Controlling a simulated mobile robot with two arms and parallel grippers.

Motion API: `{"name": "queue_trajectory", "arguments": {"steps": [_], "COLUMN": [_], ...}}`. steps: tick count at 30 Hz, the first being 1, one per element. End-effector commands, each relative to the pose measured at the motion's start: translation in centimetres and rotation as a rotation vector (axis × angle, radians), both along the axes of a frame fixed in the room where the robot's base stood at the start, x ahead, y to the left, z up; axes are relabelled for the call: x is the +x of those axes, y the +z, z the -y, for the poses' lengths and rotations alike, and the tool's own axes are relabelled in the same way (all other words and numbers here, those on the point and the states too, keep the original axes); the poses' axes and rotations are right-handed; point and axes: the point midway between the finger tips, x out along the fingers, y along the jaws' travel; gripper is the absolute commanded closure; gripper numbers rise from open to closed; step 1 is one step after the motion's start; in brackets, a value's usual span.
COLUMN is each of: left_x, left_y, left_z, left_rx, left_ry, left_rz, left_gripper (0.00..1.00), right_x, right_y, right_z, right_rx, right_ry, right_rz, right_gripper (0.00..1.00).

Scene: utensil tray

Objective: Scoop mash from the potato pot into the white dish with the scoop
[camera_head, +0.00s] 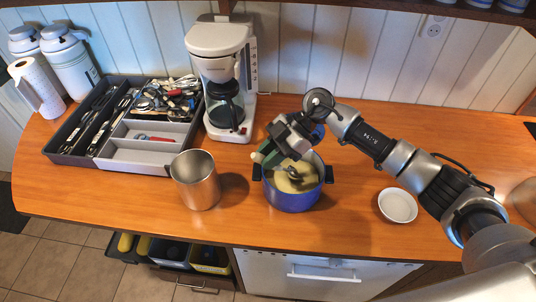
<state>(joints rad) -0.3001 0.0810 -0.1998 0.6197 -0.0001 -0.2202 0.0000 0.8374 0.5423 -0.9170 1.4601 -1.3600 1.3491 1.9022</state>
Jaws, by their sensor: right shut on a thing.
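The blue potato pot (292,202) stands on the wooden counter, with pale yellow mash (306,182) inside. My right gripper (285,148) is over the pot's back left rim and shut on the scoop. The scoop's grey head (293,173) shows inside the pot at the mash; how deep it sits is hard to tell. The gripper hides most of the handle. The small white dish (397,206) stands to the right of the pot, apart from it, and looks empty. My left gripper is not in view.
A steel cylinder (196,181) stands left of the pot. A white coffee maker (222,70) is behind it. A utensil tray (150,157) full of cutlery lies at left, near a paper roll (38,88). The counter between pot and dish is clear.

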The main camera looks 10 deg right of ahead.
Motion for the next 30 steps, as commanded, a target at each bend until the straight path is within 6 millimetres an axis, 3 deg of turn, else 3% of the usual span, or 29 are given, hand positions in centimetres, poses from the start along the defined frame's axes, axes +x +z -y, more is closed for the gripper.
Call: {"name": "queue_trajectory", "arguments": {"steps": [20,30], "left_x": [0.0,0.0], "left_y": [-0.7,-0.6], "left_z": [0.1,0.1], "left_rx": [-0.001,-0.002], "left_ry": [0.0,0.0], "left_rz": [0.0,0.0], "left_gripper": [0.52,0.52], "right_x": [0.0,0.0], "right_y": [-1.8,-1.6], "right_z": [0.0,0.0], "right_rx": [0.0,0.0], "right_ry": [0.001,0.0], "right_rz": [-0.001,0.0], "right_gripper": [1.0,1.0]}}
